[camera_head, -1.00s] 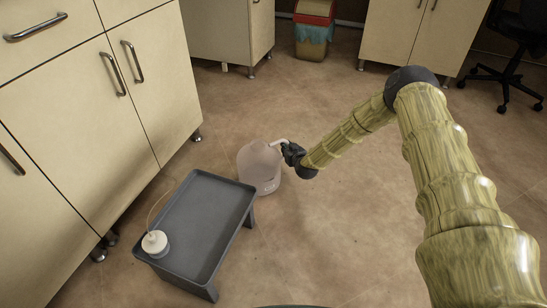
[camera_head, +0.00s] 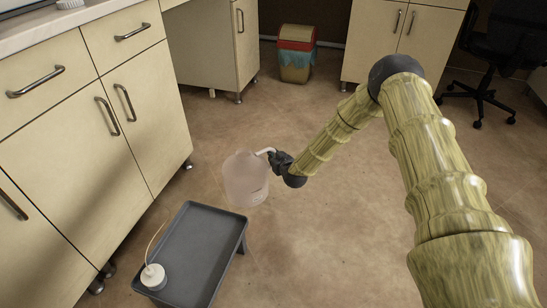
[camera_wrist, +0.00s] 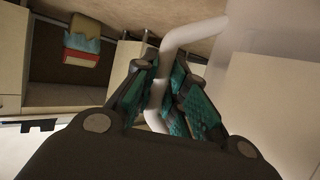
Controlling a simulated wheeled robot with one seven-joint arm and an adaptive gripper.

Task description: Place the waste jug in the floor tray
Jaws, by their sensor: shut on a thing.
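The waste jug (camera_head: 245,181) is a translucent, pinkish container with a pale handle, upright just beyond the far right end of the tray. My gripper (camera_head: 275,160) is at its right side, shut on the handle. In the wrist view the gripper (camera_wrist: 160,93) has its teal-padded fingers closed around the white handle (camera_wrist: 190,35), and the pale jug body (camera_wrist: 270,90) fills the right side. The jug appears raised off the floor, but the height is hard to tell. The floor tray (camera_head: 205,250) is dark grey, low and on legs, at the lower left.
Cabinets (camera_head: 100,140) line the left. A bin (camera_head: 296,55) and an office chair (camera_head: 500,60) stand at the back. The floor right of the tray is clear.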

